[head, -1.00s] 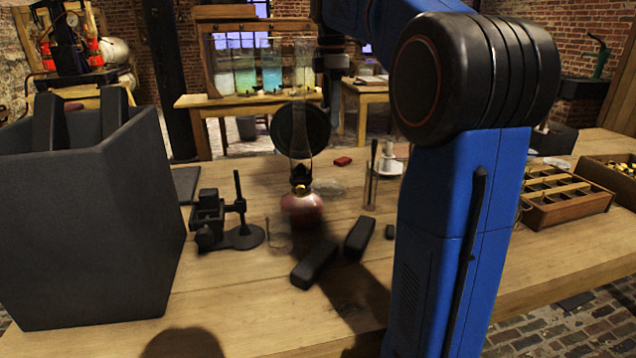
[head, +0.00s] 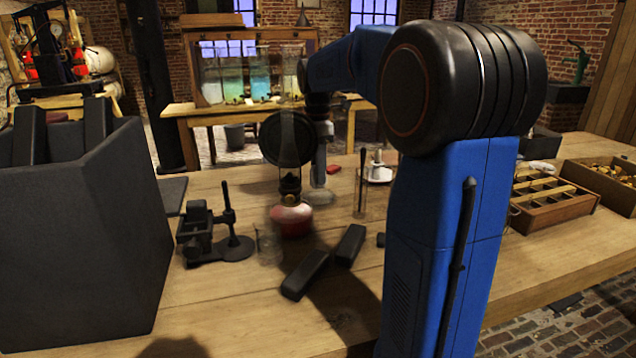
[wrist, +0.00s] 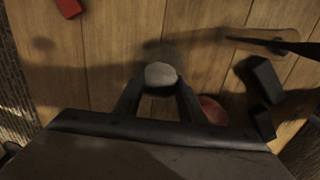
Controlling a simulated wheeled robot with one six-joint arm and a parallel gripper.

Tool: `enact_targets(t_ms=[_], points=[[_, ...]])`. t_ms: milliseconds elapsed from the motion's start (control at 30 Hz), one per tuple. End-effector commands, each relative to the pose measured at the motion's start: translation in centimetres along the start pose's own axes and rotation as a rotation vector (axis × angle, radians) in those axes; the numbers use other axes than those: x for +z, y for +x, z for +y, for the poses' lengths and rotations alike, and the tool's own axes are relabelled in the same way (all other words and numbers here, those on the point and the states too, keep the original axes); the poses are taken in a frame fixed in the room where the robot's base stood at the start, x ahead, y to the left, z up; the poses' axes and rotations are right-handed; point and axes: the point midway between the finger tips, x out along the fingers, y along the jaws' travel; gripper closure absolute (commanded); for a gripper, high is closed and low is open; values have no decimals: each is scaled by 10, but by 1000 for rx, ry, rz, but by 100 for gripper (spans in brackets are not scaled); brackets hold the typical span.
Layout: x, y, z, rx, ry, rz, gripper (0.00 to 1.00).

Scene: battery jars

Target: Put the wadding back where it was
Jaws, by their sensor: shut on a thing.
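The wadding (wrist: 160,74) is a pale grey, rounded lump between my fingertips in the wrist view. My gripper (wrist: 160,82) is shut on it, above the wooden bench (wrist: 110,100). In the head view my gripper (head: 319,188) hangs behind and to the right of the red-based oil lamp, partly hidden by the lamp's glass. A pale patch shows at its tip there; I cannot tell wadding from the clear dish there. Whether the wadding touches anything below is unclear.
The oil lamp (head: 291,220) stands close to my gripper, with a glass tube holding a rod (head: 360,190) to the right. Two black blocks (head: 305,274) (head: 350,244) and a black stand (head: 232,247) are nearer. A red block (head: 332,169) lies behind.

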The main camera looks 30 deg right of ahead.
Motion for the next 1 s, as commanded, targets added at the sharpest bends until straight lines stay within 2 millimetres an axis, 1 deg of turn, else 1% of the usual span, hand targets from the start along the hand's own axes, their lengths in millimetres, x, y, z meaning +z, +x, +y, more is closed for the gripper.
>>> enact_targets(t_ms=[300,700,733,800,1000], points=[[0,38,0,-2,0,0,84],[-1,42,0,0,0,0,84],[-1,42,0,0,0,0,59],[-1,42,0,0,0,0,45],[-1,42,0,0,0,0,45]])
